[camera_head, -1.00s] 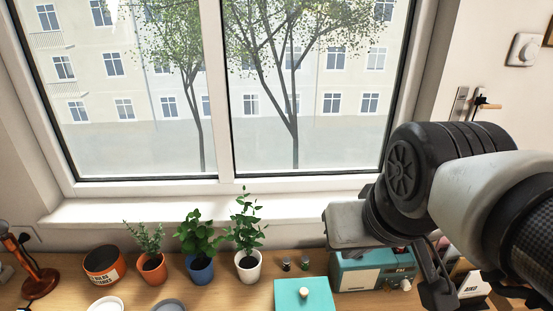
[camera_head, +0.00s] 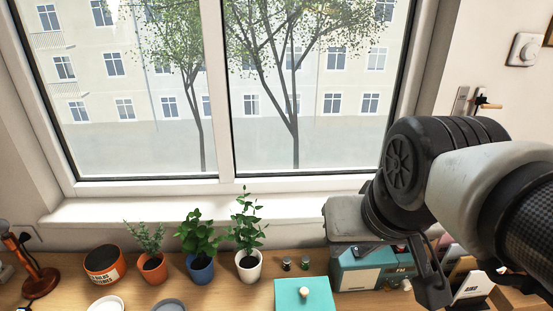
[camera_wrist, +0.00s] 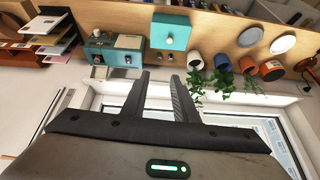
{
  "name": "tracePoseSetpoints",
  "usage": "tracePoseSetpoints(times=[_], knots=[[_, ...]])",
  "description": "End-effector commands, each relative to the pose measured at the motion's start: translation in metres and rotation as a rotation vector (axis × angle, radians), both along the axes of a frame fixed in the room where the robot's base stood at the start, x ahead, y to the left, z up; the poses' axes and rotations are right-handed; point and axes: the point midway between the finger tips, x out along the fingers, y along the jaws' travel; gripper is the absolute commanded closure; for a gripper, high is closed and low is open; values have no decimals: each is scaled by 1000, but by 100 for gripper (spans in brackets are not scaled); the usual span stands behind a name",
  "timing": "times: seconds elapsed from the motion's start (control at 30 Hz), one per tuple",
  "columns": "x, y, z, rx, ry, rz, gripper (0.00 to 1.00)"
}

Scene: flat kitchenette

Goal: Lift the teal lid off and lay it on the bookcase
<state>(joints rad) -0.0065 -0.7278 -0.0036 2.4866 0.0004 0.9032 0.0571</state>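The teal lid (camera_head: 290,290) is a flat square with a pale round knob, at the bottom edge of the head view on the wooden counter. What lies under it is hidden there. In the wrist view the teal lid (camera_wrist: 180,30) appears whole, with its knob, beyond my fingertips. My gripper (camera_wrist: 160,76) has its two dark fingers apart with nothing between them, and is clear of the lid. In the head view my arm is at the right, and its end hangs right of the lid. I cannot make out a bookcase with certainty.
A teal radio (camera_head: 355,279) stands right of the lid. Two small jars (camera_head: 295,265) stand behind it. Potted plants (camera_head: 248,260), an orange pot (camera_head: 103,264) and plates (camera_head: 106,304) are to the left. A paper rack (camera_wrist: 50,35) shows in the wrist view. The window is behind the counter.

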Motion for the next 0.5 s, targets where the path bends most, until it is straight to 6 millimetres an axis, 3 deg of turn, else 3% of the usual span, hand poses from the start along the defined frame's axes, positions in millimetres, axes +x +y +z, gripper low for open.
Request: tracePoseSetpoints(times=[0.17,0.5], knots=[[22,6,-14,143,88,-258,61],[81,22,-62,395,287,-1048,61]])
